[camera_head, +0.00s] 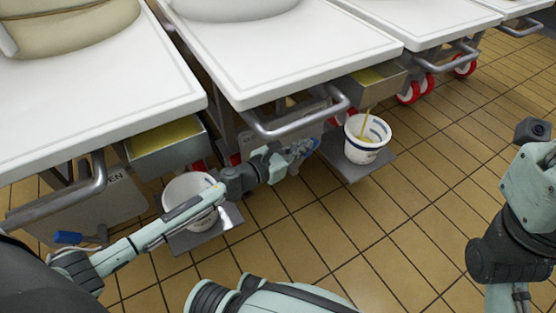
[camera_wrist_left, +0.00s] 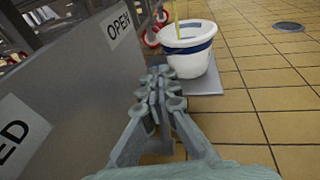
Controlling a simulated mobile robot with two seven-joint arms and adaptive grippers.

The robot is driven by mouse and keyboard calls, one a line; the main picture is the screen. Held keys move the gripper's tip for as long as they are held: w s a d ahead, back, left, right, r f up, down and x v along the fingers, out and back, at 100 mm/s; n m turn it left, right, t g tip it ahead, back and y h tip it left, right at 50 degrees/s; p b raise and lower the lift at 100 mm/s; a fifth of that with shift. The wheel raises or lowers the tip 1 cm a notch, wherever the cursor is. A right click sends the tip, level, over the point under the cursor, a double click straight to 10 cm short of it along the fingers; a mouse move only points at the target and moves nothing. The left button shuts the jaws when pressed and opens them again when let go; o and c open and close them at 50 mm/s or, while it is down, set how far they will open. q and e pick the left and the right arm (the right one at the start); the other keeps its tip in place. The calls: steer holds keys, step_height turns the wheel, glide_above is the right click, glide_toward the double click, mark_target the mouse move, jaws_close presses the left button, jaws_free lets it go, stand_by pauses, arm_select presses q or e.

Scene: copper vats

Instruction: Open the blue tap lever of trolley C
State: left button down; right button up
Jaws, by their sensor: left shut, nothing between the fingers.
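My left gripper (camera_head: 300,150) is shut and empty, beside the grey panel under the middle trolley's front handle. In the left wrist view its closed fingers (camera_wrist_left: 160,92) point along that panel (camera_wrist_left: 85,95), which bears an OPEN label (camera_wrist_left: 118,25) and a partly cut-off label ending in "ED". A small blue part (camera_head: 311,144), possibly the tap lever, shows at the fingertips in the head view; contact cannot be told. It cannot be made out in the left wrist view. No letter C is readable. My right arm (camera_head: 530,190) is at the right edge, with its fingers unseen.
A yellow stream falls into the white, blue-banded bucket (camera_head: 368,140) on a grey plate, also seen in the left wrist view (camera_wrist_left: 188,52). Another white bucket (camera_head: 190,190) stands beneath my left arm. A blue lever (camera_head: 67,237) is at far left. The tiled floor (camera_head: 400,240) is open.

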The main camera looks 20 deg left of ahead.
arm_select(q)
steer(key=v, duration=1.2)
